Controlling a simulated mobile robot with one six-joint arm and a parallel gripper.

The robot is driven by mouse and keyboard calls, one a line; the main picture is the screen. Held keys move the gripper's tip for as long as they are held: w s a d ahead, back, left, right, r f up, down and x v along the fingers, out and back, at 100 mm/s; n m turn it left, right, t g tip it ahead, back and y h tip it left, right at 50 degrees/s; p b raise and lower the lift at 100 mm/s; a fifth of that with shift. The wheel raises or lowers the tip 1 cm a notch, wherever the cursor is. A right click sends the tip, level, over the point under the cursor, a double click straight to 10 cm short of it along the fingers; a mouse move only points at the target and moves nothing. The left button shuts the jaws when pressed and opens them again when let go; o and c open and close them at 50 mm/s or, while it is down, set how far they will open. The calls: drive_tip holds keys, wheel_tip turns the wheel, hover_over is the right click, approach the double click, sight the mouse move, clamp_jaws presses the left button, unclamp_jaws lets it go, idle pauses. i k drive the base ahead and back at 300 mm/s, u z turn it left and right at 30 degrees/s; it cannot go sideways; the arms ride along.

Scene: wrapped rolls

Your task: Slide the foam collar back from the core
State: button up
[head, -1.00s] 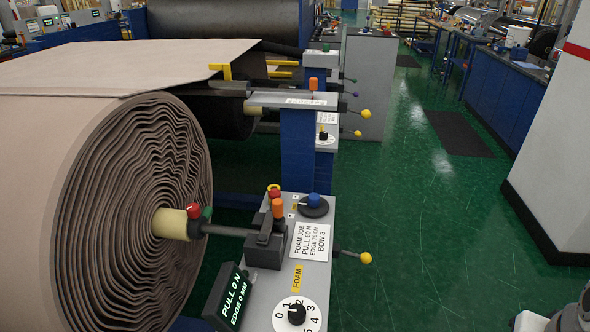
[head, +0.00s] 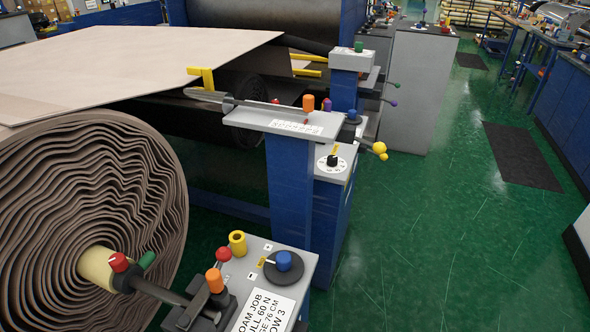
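The big roll of brown foam (head: 85,215) is at the left in the head view. Its cream core (head: 95,265) sticks out of the end face. A dark collar with a red knob (head: 119,262) and a green knob (head: 147,260) sits on the shaft (head: 162,292), close against the end of the core. I cannot tell whether collar and core touch. The shaft runs right to a dark holder with an orange knob (head: 215,281) on the grey stand top (head: 300,262). My gripper is not in view.
A label reading FOAM JOB (head: 262,312) and a blue-topped dial (head: 284,262) are on this stand. Behind it stands a second blue post (head: 293,185) with a grey top and yellow ball levers (head: 379,149).

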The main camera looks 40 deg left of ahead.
sight(120, 280)
drive_tip(key=z, duration=0.05)
drive_tip(key=i, duration=2.1)
drive_tip(key=u, duration=1)
drive_tip(key=k, duration=0.1)
drive_tip(key=u, duration=3.15)
drive_tip(key=i, duration=1)
drive_tip(key=u, duration=0.05)
